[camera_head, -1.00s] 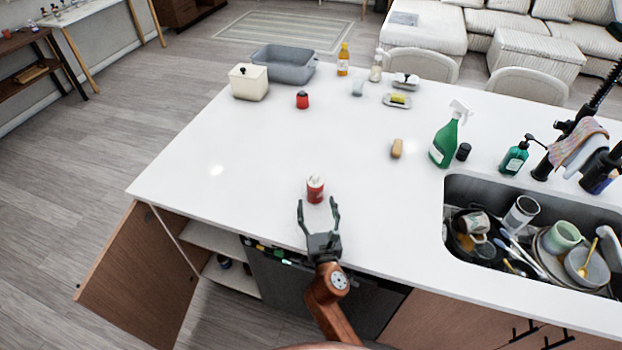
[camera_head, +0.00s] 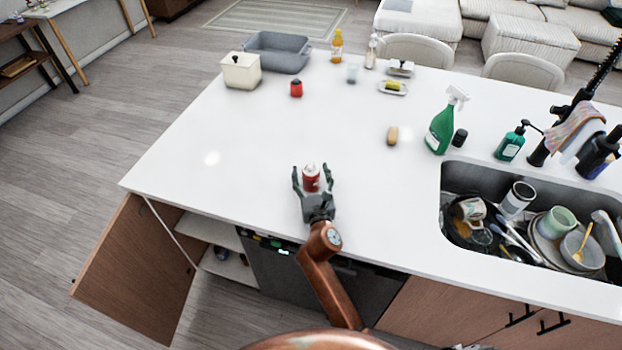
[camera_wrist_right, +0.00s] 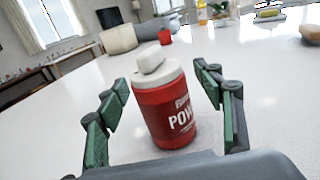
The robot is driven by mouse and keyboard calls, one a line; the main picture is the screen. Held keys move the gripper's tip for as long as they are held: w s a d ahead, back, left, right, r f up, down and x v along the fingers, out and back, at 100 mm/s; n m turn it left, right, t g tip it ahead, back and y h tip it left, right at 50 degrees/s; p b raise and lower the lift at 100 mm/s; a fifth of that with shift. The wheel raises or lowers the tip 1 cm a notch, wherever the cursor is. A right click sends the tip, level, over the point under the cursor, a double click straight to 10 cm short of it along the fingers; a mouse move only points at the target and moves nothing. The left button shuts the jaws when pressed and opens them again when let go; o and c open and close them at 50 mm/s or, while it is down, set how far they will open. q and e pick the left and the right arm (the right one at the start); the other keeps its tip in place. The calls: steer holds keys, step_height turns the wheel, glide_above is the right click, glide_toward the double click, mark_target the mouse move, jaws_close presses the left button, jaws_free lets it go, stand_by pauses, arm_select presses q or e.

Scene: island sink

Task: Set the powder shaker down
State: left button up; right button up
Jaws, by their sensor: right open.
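The powder shaker (camera_head: 311,178) is a small red container with a white top and a label. It stands upright on the white island counter (camera_head: 250,150), close to the front edge. My right gripper (camera_head: 312,176) is open around it, one finger on each side. In the right wrist view the shaker (camera_wrist_right: 165,105) stands between the green-padded fingers of my right gripper (camera_wrist_right: 160,115), with gaps visible on both sides. My left gripper is not in view.
A sink full of dishes (camera_head: 448,200) lies to the right. A green spray bottle (camera_head: 441,128), a sponge-like block (camera_head: 392,136) and a red jar (camera_head: 296,88) stand farther back. A cabinet door (camera_head: 135,270) hangs open at front left. The counter around the shaker is clear.

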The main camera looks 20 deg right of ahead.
steer(key=shift+c, duration=0.4)
steer(key=c, duration=1.4)
